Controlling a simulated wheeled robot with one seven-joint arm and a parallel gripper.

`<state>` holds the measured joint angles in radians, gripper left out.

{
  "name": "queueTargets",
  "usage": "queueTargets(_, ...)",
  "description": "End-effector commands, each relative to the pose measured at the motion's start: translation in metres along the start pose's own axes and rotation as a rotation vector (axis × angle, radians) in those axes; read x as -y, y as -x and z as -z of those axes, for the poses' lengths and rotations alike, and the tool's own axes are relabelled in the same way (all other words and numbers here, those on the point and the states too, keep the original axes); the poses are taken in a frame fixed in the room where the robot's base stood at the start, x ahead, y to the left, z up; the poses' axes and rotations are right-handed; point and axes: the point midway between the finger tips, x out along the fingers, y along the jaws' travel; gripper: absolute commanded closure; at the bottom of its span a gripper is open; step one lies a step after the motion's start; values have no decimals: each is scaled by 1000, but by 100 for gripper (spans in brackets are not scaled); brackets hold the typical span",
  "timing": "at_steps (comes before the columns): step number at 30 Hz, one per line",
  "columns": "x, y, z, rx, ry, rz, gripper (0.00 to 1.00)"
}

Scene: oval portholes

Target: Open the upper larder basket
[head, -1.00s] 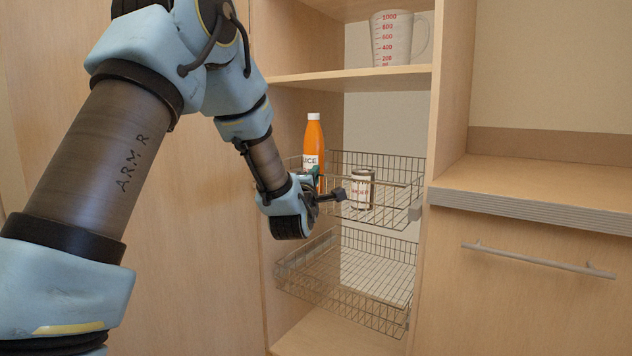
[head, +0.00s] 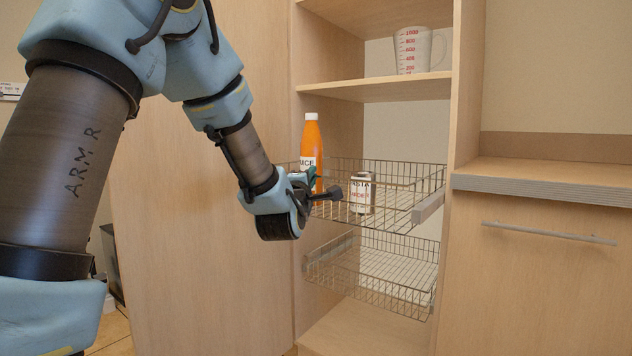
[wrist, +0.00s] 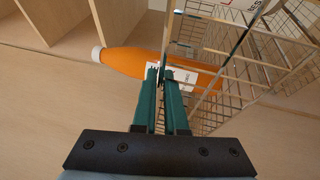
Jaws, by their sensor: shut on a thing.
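The upper larder basket (head: 395,203) is a wire basket pulled partway out of the tall cabinet, with a grey slide rail (head: 428,208) on its right side. It holds an orange juice bottle (head: 312,140) and a white can (head: 361,193), both upright. My gripper is at the basket's front, beside the bottle; its fingers are mostly hidden in the head view. In the wrist view my gripper (wrist: 168,75) has its green fingers shut on the basket's front wire, with the bottle (wrist: 130,62) lying behind them in the picture.
The lower wire basket (head: 385,280) sits just beneath, also seemingly a little out. A measuring cup (head: 413,50) stands on the shelf (head: 385,88) above. To the right are a counter (head: 545,182) and a front with a bar handle (head: 550,233). Floor shows at lower left.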

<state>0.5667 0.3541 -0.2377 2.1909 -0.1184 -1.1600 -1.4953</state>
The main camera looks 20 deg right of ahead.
Motion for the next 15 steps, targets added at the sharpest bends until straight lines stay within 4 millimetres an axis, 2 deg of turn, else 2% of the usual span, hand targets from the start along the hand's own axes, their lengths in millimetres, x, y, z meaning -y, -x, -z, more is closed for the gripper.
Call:
queueTargets(6,-1,13,5,0,-1,2,100)
queueTargets(15,-3,18,7,1,1,3,100)
